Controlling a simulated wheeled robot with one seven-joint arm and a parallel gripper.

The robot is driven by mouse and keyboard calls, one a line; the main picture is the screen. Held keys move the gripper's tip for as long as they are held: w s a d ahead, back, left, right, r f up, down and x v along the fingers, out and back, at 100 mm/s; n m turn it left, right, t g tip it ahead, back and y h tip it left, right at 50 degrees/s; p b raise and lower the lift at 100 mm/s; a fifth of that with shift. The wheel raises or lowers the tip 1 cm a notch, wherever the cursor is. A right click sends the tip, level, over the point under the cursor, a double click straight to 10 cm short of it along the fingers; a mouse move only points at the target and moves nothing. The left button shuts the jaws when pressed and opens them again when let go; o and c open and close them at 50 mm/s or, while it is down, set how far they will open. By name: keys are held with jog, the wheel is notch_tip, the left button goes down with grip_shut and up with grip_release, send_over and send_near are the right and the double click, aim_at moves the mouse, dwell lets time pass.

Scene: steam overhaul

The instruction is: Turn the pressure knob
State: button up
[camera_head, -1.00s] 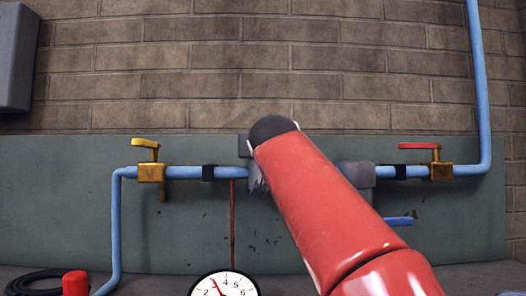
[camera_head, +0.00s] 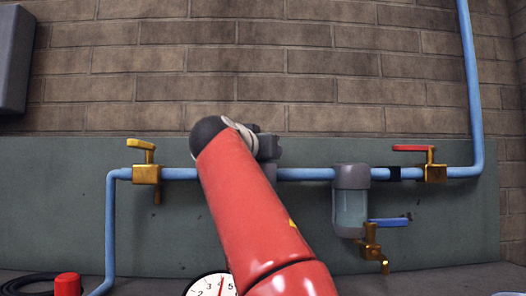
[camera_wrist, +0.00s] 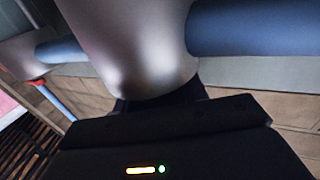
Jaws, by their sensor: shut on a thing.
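The regulator is a pale grey rounded body (camera_wrist: 130,40) on the blue pipe. It fills the upper part of the wrist view. My gripper (camera_wrist: 160,112) is dark and close up against the end of this body, shut on what I take to be the pressure knob (camera_wrist: 165,92). Only a dark strip of it shows. In the head view my red arm reaches up to the pipe, and only a grey part (camera_head: 268,148) shows at its end. The white gauge (camera_head: 207,288) is cut off at the bottom edge, its red needle near 4.
Blue pipe (camera_head: 305,174) runs along a green panel (camera_head: 60,200). A yellow-handled valve (camera_head: 146,172) is at left and a red-handled valve (camera_head: 434,172) at right. A grey bowl (camera_head: 351,205) hangs from the pipe, with a blue-handled tap (camera_head: 371,240) beside it.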

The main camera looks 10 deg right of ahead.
jog(key=shift+f, duration=0.1)
jog(key=o, duration=1)
jog(key=shift+w, duration=0.1)
jog(key=b+v, duration=0.2)
jog(key=v, duration=0.6)
